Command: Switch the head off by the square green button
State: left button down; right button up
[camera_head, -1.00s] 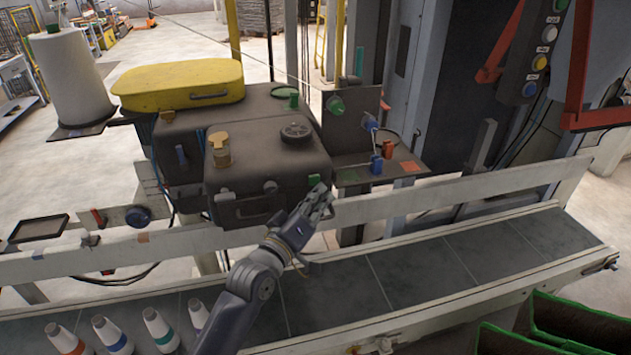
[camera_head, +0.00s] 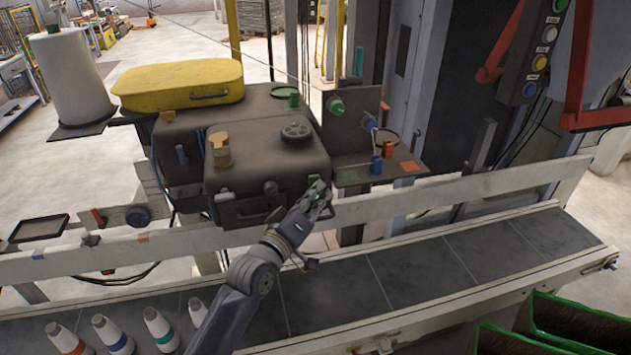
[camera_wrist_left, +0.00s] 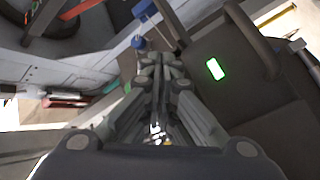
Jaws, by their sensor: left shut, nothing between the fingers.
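The sewing head is a dark grey box (camera_head: 265,160) beyond the conveyor. The square green button (camera_head: 314,180) is at its lower right front corner, partly hidden by my left gripper. My left gripper (camera_head: 323,188) is shut and empty, its fingertips right by that corner. In the left wrist view a rectangle with a bright white face and green rim (camera_wrist_left: 215,69) lies on the dark housing, to the right of the shut fingertips (camera_wrist_left: 160,62). Whether the fingers touch anything cannot be told. My right gripper is not in view.
A pale rail (camera_head: 420,200) and the grey conveyor belt (camera_head: 420,265) run below the head. A bracket with blue and red knobs (camera_head: 376,164) stands just right of it. Several cones (camera_head: 110,333) stand at the lower left. A button panel (camera_head: 540,60) hangs at the upper right.

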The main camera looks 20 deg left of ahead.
pick_arm(q)
jog(key=shift+w+a, duration=0.25)
jog(key=shift+w, duration=0.1)
dwell(0.4)
jog(key=shift+s+d+p, duration=0.55)
jog(key=shift+s, duration=0.25)
jog(key=s+d+p, duration=0.3)
jog(key=s, duration=0.2)
jog(key=shift+d, duration=0.2)
jog(key=shift+f, duration=0.1)
